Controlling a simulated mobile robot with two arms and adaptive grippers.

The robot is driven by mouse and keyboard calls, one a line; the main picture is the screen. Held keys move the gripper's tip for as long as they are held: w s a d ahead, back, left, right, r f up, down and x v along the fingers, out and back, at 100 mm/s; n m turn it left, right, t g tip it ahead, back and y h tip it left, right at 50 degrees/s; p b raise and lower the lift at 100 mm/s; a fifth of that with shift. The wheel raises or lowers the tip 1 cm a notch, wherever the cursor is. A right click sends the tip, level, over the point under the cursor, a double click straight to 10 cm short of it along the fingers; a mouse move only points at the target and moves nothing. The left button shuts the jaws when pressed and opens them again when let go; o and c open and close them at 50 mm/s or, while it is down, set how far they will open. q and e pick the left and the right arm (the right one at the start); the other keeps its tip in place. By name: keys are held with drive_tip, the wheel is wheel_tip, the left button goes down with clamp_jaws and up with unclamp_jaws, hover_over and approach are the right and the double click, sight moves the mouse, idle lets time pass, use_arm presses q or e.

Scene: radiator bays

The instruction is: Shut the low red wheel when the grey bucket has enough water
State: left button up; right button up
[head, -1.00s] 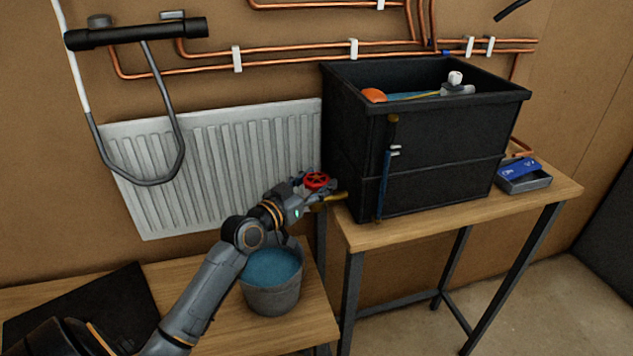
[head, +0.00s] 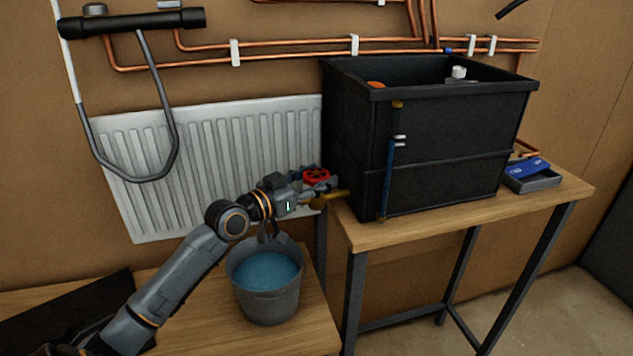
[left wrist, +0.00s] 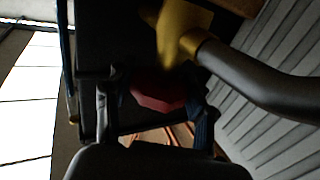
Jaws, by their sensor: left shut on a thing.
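The red wheel (head: 316,175) sits on a brass valve (head: 330,197) at the lower left corner of the black tank (head: 440,150). My left gripper (head: 308,187) is shut on the red wheel. In the left wrist view the wheel (left wrist: 158,95) shows between the two fingers, with a yellow brass part beyond it. The grey bucket (head: 268,305) stands upright on the low bench, below my left wrist. Blue water (head: 265,271) in it lies a little below the rim. No stream into the bucket can be made out. My right gripper is not in view.
A sight tube (head: 387,175) with blue in it runs down the tank's front. A white radiator (head: 205,150) hangs behind my arm. A dark mat (head: 80,310) lies left.

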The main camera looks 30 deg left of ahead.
use_arm(q)
drive_tip(key=o, duration=1.2)
drive_tip(key=shift+s+a, duration=0.1)
drive_tip(key=shift+s, duration=0.25)
drive_tip(key=v, duration=1.1)
drive_tip(key=shift+s, duration=0.1)
